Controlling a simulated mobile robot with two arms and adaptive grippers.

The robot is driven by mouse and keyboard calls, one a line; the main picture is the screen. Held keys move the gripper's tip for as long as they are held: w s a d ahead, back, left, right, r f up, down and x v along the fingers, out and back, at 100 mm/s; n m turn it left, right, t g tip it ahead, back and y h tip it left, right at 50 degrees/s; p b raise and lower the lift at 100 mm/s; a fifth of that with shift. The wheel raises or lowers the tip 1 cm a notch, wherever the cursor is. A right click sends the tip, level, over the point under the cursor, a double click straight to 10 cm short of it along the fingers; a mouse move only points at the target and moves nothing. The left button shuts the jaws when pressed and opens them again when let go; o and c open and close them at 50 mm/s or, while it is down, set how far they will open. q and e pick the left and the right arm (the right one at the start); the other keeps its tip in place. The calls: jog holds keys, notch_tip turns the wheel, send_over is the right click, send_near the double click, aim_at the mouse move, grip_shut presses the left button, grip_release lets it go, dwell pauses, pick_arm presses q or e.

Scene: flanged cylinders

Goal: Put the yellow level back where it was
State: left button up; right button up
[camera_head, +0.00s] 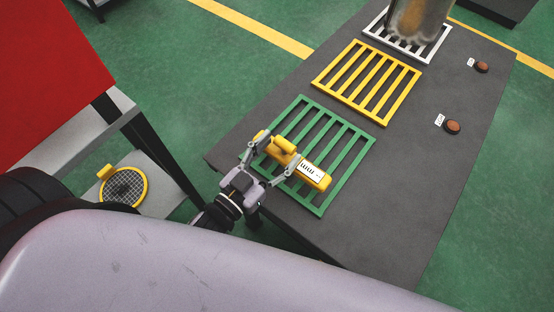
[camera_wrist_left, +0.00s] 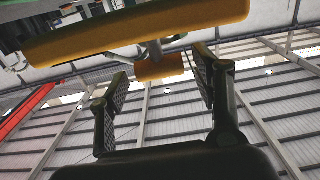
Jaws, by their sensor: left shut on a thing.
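The yellow level (camera_head: 316,176) is a long yellow bar with a white marked label and a raised yellow handle. My left gripper (camera_head: 277,152) is shut on it and appears to hold it over the green slatted rack (camera_head: 355,165) on the dark table. I cannot tell whether the level touches the rack. In the left wrist view, the level (camera_wrist_left: 150,30) spans the top, and a short yellow part of it shows between my fingers (camera_wrist_left: 160,68). My right gripper is out of view.
A yellow rack (camera_head: 376,69) and a white rack (camera_head: 440,38) lie farther along the table (camera_head: 400,190). A large metallic cylinder (camera_head: 420,20) stands over the white rack. Two brown round pieces (camera_head: 452,127) (camera_head: 482,67) sit beside labels. A yellow-rimmed mesh disc (camera_head: 143,184) is at left.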

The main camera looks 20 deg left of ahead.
aim_at(279, 159)
pick_arm(q)
notch_tip(279, 159, down, 3)
jog(key=shift+f+b, duration=0.2)
jog(key=shift+b, duration=0.1)
jog(key=shift+f, duration=0.1)
jog(key=shift+f, duration=0.15)
jog(key=o, duration=1.5)
jog(key=shift+o, duration=0.2)
jog(key=b+v, duration=0.1)
jog(key=v, duration=1.1)
